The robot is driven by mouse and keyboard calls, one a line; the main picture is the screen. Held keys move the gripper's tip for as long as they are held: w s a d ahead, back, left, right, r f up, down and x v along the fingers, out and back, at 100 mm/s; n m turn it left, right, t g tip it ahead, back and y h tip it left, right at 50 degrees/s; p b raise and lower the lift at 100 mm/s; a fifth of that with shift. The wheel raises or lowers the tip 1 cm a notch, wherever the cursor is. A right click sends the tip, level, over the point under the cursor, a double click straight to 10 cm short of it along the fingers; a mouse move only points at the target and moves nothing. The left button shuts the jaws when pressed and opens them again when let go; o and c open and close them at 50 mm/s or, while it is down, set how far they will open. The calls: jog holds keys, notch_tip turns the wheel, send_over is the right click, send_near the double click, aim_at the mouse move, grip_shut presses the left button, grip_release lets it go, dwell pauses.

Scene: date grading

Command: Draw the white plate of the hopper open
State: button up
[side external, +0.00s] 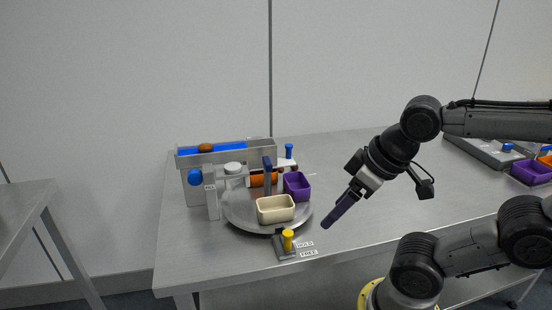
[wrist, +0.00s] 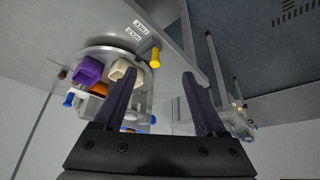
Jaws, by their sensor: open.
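The hopper (side external: 184,161) is a grey trough at the back left of the table, with a blue strip and a brown date (side external: 205,148) on top. At its right end a small white plate (side external: 287,163) shows, with an upright blue peg (side external: 289,150) on it; most of the plate is hidden. My gripper (side external: 327,224) is in front and to the right of the hopper, pointing down-left above the table, apart from everything. In the wrist view its two dark fingers (wrist: 160,74) are spread with nothing between them.
A round grey turntable (side external: 240,220) carries a cream bin (side external: 276,209) and a purple bin (side external: 297,186). A yellow peg (side external: 288,240) stands by HOLD and FREE labels. A blue knob (side external: 195,177) sits at the hopper's left. The table middle is clear.

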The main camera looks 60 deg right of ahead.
jog(key=r, duration=0.2)
jog(key=r+m, duration=0.1)
jog(key=shift+w+r, duration=0.2)
jog(key=shift+r, duration=0.15)
jog(key=shift+c, duration=1.2)
jog(key=w+d+r+m+g, duration=0.2)
jog(key=w+d+r+m, duration=0.25)
jog(key=w+r, duration=0.7)
jog(key=m+g, duration=0.3)
jog(key=m, duration=0.3)
send_over(289, 145)
notch_tip(289, 145, down, 9)
notch_tip(289, 145, down, 14)
jog(key=shift+a+r, duration=0.1)
jog(key=shift+r, duration=0.05)
grip_shut()
